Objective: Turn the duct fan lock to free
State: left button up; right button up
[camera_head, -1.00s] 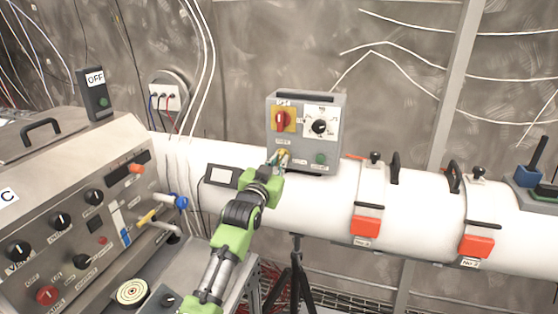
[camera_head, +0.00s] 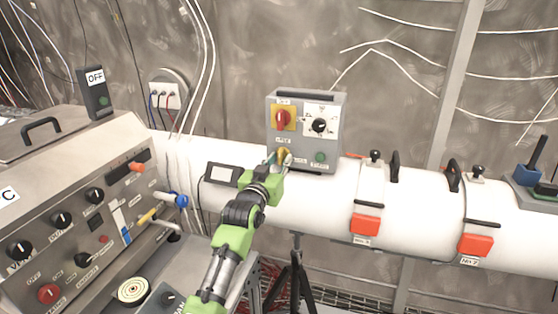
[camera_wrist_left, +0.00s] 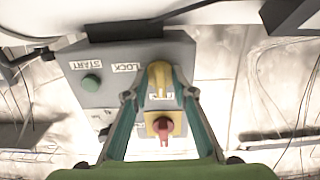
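The grey fan control box (camera_head: 335,125) stands on the white duct. Its yellow lock knob (camera_head: 283,154) sits low on the left of the front, under a small label. The wrist view shows the knob (camera_wrist_left: 160,76) near a LOCK label (camera_wrist_left: 127,67). My left gripper (camera_head: 279,158) reaches the box from below. In the wrist view its two fingertips (camera_wrist_left: 162,70) lie against both sides of the knob, and it looks shut on it. The fingers partly hide the knob in the head view. My right gripper is not in view.
On the box, a red switch (camera_head: 283,118) on a yellow plate and a black dial (camera_head: 320,125) sit above the knob; a green START button (camera_head: 320,157) is to its right. A control console (camera_head: 60,190) stands at left. Clamps with red latches (camera_head: 366,225) circle the duct.

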pick_arm(q)
jog(key=shift+r, duration=0.15)
jog(key=v, duration=1.2)
dwell(0.4)
